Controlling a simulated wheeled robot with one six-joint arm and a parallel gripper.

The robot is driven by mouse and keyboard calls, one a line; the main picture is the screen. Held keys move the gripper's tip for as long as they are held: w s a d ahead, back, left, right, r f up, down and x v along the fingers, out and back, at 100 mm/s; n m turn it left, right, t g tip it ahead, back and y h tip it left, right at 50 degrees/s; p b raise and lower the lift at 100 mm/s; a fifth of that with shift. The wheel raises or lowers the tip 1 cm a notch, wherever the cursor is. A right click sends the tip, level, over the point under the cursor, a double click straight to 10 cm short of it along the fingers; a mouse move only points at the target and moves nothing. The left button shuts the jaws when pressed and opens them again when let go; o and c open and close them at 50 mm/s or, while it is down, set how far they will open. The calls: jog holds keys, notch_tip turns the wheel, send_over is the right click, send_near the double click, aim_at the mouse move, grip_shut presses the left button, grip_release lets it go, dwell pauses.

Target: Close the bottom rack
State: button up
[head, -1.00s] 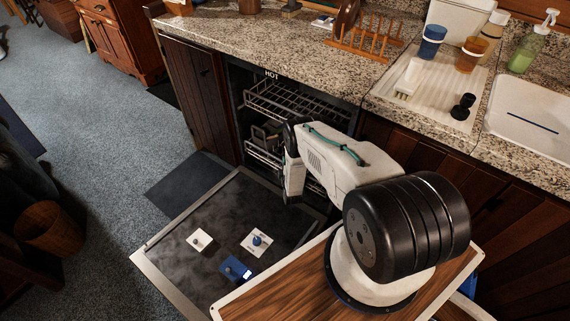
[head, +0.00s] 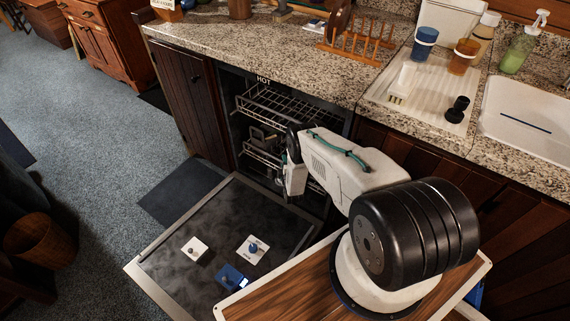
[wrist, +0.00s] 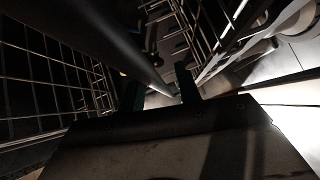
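The dishwasher's bottom rack (head: 262,155) is a wire basket in the lower part of the open dishwasher, with its right part hidden behind my arm. Its wires seem to show beside my gripper in the wrist view (wrist: 60,85), though I cannot be sure which rack these are. My gripper (head: 293,182) points down at the dishwasher opening, close to the bottom rack's front. In the wrist view its two dark fingers (wrist: 161,92) stand apart. A thick dark bar runs toward the gap between them; I cannot tell whether they touch it.
The upper rack (head: 280,103) is above. The dishwasher door (head: 215,245) lies open and low, with small white and blue pieces on it. The granite counter (head: 250,45) overhead carries a wooden dish rack (head: 358,42) and cups.

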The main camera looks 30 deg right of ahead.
jog(key=shift+s, duration=0.1)
jog(key=v, duration=0.7)
jog(key=shift+s+a, duration=0.15)
jog(key=shift+s, duration=0.1)
